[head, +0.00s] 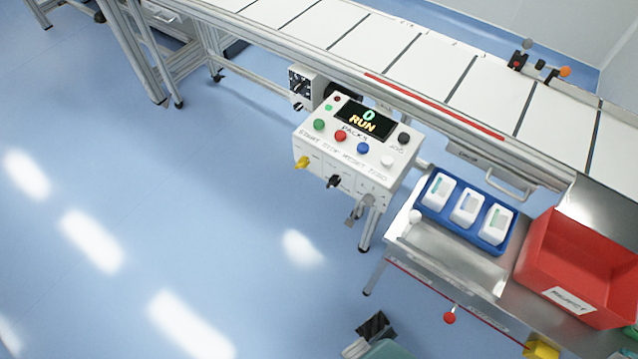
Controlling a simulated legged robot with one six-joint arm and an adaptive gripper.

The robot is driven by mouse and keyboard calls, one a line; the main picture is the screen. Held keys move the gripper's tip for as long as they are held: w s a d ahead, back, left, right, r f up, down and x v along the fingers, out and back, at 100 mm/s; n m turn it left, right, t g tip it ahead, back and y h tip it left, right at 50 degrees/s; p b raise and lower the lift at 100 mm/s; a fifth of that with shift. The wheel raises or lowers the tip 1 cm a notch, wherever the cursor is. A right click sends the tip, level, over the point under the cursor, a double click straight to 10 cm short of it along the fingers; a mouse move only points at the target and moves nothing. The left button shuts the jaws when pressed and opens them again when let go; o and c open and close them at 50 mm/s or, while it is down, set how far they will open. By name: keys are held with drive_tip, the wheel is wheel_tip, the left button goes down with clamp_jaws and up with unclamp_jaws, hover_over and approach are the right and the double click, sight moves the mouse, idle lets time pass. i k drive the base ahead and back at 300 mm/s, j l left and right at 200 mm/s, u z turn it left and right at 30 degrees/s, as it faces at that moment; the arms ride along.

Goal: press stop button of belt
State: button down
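The white control box (352,150) stands on a post in front of the conveyor belt (372,48). A black knob (404,138) sits at the right. I cannot make out my gripper in this view; nothing touches the buttons.
A steel side table (440,258) holds a blue tray (440,217) with three white packs and a red REJECT bin (575,265). A yellow key-like switch (302,162) and other fittings stick out of the box front. Open blue floor (200,180) lies left.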

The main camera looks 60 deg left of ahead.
sight(340, 136)
drive_tip(key=u, duration=1.8)
